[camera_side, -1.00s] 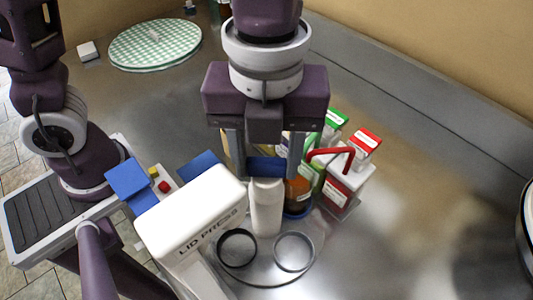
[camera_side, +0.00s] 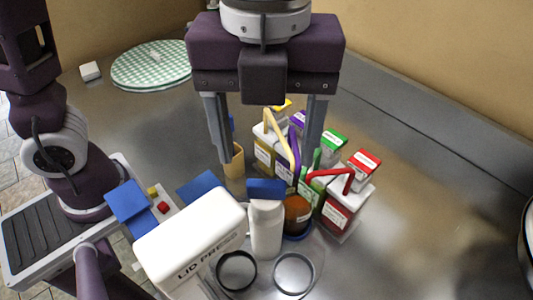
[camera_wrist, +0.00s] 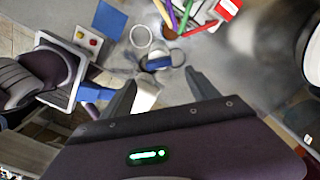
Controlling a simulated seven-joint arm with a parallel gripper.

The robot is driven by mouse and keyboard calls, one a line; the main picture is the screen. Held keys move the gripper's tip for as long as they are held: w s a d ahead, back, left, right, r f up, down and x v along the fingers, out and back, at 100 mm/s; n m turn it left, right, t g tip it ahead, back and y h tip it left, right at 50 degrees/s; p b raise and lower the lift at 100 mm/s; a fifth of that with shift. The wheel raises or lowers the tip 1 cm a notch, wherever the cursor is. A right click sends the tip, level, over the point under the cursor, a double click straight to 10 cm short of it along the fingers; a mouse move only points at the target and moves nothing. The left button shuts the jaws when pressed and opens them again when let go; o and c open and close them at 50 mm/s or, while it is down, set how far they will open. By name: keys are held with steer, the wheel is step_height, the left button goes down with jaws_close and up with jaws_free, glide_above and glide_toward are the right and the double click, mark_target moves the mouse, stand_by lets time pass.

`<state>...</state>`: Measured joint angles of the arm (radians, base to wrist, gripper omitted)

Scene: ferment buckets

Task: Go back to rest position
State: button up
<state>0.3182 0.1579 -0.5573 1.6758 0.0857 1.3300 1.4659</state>
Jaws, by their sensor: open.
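My gripper (camera_side: 266,160) is open and empty. It hangs in the upper middle of the side view with its two fingers pointing down. The fingertips appear above and behind a white bottle-like piece (camera_side: 266,230) with a blue block (camera_side: 266,188) on top. In the wrist view my gripper's fingers (camera_wrist: 162,80) are spread apart with nothing held between them.
The white lid press (camera_side: 190,238) stands front left. Carton-like buckets with yellow, purple, green and red (camera_side: 342,208) handles stand right of centre. A brown jar (camera_side: 297,214), a tan cup (camera_side: 234,162) and two rings (camera_side: 237,271) are close by. The right counter is clear.

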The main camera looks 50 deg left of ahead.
steer(key=s+a+f+n+t, duration=0.1)
steer(key=s+a+n+t, duration=0.1)
steer(key=a+n, duration=0.8)
steer(key=s+a+f+n+t, duration=0.1)
steer(key=s+a+n+t, duration=0.1)
steer(key=a+n, duration=0.8)
steer(key=n+t, duration=0.1)
steer(key=n, duration=0.6)
steer(key=shift+a+t, duration=0.3)
steer(key=shift+a, duration=0.1)
